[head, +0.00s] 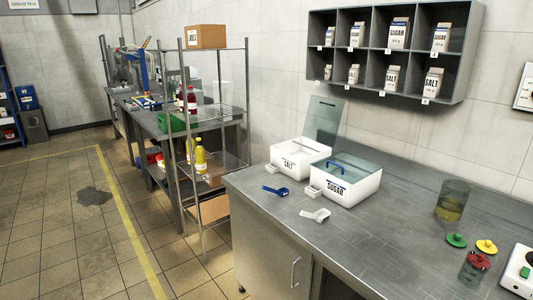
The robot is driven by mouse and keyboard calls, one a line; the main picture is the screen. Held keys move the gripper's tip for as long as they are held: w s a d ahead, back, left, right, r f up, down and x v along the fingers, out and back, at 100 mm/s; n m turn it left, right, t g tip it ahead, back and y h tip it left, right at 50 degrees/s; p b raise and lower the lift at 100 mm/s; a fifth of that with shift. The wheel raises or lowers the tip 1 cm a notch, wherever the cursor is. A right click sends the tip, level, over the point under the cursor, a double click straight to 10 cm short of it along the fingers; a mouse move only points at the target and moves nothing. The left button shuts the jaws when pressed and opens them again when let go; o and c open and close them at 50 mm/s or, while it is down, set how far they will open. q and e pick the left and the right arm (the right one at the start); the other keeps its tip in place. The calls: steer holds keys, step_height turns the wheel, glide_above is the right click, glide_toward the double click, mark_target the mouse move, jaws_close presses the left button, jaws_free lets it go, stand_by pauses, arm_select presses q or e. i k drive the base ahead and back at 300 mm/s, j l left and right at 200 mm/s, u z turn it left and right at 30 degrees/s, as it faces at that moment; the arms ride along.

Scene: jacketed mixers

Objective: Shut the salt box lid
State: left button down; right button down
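The white salt box (297,164), labelled SALT, stands on the grey counter near its back left part. Its see-through lid (324,117) is open and stands upright at the box's back edge. The white sugar box (348,190), labelled SUGAR, stands close beside it on the right. A see-through greenish cover lies over the sugar box's top, and a blue bar shows there. Neither of my grippers is in view.
A blue scoop (275,191) and a white scoop (315,215) lie on the counter (390,228) before the boxes. A see-through jar (452,200) and small coloured pieces stand at the right. A wall shelf (387,50) with packets hangs above. A wire rack (247,90) stands left.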

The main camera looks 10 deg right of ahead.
mark_target(294, 158)
steer(key=i+j+z, duration=0.1)
steer(key=i, duration=0.45)
steer(key=i+j+z, duration=0.1)
steer(key=i, duration=0.5)
steer(key=i+j+z, duration=0.1)
steer(key=i+j, duration=0.2)
steer(key=i, duration=0.25)
